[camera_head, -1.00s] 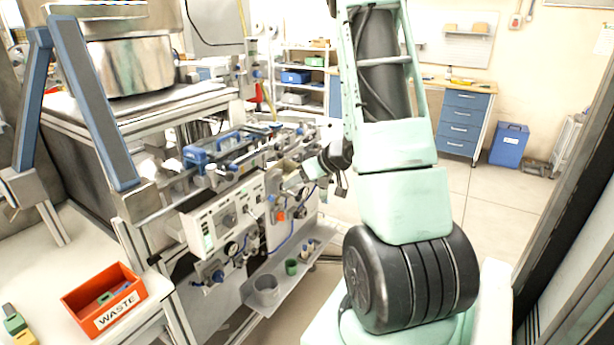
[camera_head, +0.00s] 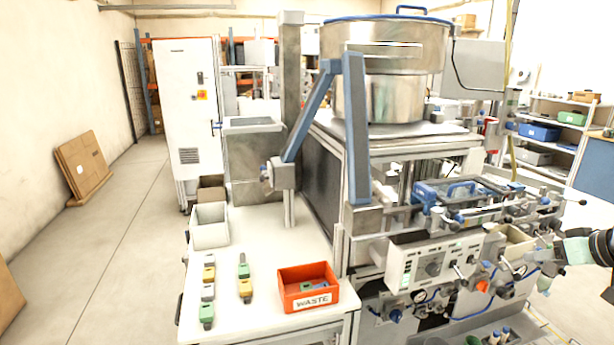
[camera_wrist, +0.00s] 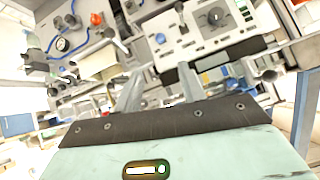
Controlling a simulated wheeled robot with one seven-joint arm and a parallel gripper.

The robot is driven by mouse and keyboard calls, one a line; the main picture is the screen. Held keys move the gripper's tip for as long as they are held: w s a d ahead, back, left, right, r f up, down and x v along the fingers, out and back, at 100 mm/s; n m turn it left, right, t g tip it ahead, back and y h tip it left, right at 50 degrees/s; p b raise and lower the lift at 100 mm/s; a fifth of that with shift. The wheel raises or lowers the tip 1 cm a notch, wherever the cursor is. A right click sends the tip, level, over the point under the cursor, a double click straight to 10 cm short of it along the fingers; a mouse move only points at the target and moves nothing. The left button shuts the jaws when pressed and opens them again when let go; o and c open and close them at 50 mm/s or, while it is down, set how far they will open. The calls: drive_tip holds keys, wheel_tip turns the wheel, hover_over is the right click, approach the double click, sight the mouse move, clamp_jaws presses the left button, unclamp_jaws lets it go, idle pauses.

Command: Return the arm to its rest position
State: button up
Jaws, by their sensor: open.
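My arm shows only at the right edge of the head view, where its dark and mint wrist end (camera_head: 580,248) is in front of the machine. In the wrist view my gripper (camera_wrist: 159,88) has its two pale fingers spread apart with nothing between them. Past the fingers are the machine's control panel (camera_wrist: 216,22) and a pressure gauge (camera_wrist: 63,44). The machine (camera_head: 440,262) fills the right half of the head view. The rest of my arm is outside the head view.
A white table (camera_head: 245,320) carries an orange WASTE bin (camera_head: 309,284) holding small pieces, an empty-looking grey bin (camera_head: 210,226) and several small green, yellow and grey pieces (camera_head: 245,291). A large steel pot (camera_head: 385,65) stands above the machine.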

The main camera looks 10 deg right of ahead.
drive_tip(key=w+a+r+g+h, duration=0.2)
drive_tip(key=w+a, duration=0.1)
drive_tip(key=a, duration=0.4)
drive_tip(key=w+a+r+g+h, duration=0.1)
drive_tip(key=w+a, duration=0.2)
drive_tip(key=a, duration=0.4)
drive_tip(key=s+a+n+g+y, duration=0.1)
drive_tip(key=s+a+n+g, duration=0.1)
drive_tip(key=s+a, duration=0.5)
drive_tip(key=s+a+r+n+g, duration=0.1)
drive_tip(key=s+a+n, duration=0.3)
drive_tip(key=a, duration=1.1)
drive_tip(key=s+a+n+g+y, duration=0.1)
drive_tip(key=s+a+n+g, duration=0.2)
drive_tip(key=s+a, duration=0.7)
drive_tip(key=shift+s+a+r+g+y, duration=0.15)
drive_tip(key=shift+a+r+g+y, duration=0.2)
drive_tip(key=shift+a, duration=0.4)
